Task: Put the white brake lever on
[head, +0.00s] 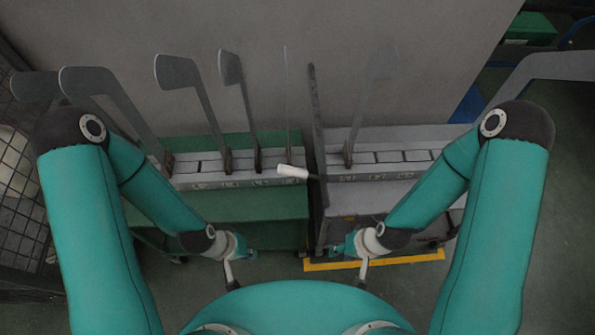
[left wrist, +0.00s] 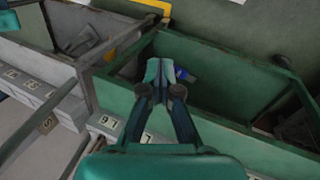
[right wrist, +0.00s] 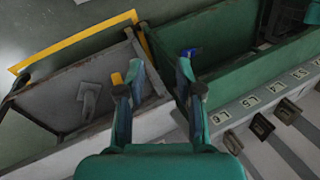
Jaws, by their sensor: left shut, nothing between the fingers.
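The white brake lever (head: 292,171) shows in the head view between the green and grey machines. It points left, and its right end meets a thin dark part near the tall dark upright. I cannot tell whether it is upright or tilted. My left gripper (head: 252,255) is shut and empty, below and left of the lever, over the green machine's front; its fingertips (left wrist: 160,70) meet in the left wrist view. My right gripper (head: 335,248) is below and right of the lever, its fingers (right wrist: 160,68) apart and empty. Neither gripper touches the lever.
Several flat grey sock boards (head: 193,95) stand on the numbered rails behind. A green bin (left wrist: 230,85) and a grey bin (right wrist: 65,95) lie below the grippers. A yellow floor line (head: 375,261) runs in front. A wire cage (head: 20,190) stands at the left.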

